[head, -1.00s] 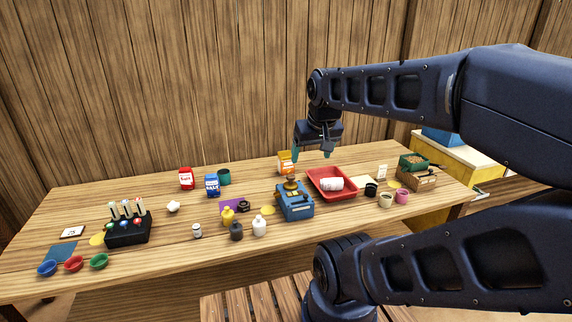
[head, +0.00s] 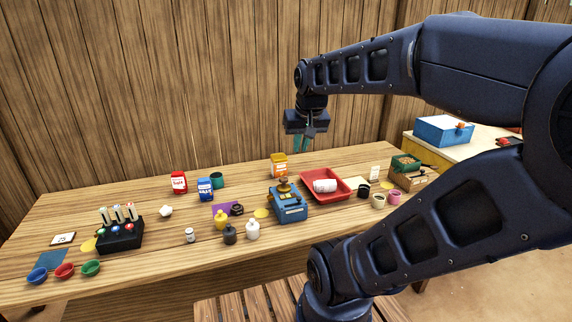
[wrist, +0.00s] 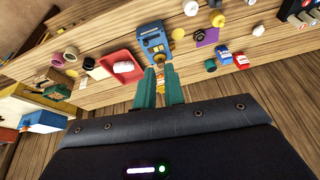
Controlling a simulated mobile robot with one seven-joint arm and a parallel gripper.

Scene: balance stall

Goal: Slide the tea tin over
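No label reading "tea" can be made out, so I cannot tell for sure which container is the tea tin. An orange tin with a pale label (head: 279,165) stands upright at the back of the table, behind the blue scale-like device. A dark green round container (head: 216,180) stands further left, beside a blue packet. My gripper (head: 301,150) hangs above the back of the table, above and right of the orange tin, apart from it. In the wrist view its teal fingers (wrist: 160,72) have a narrow gap with nothing held; the orange tin shows partly behind them.
A red tray (head: 345,194) with a white roll lies right of the blue device (head: 291,208). A red packet (head: 178,183) and blue packet (head: 205,189) stand at the back left. Small weights stand in front. The wooden wall is close behind.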

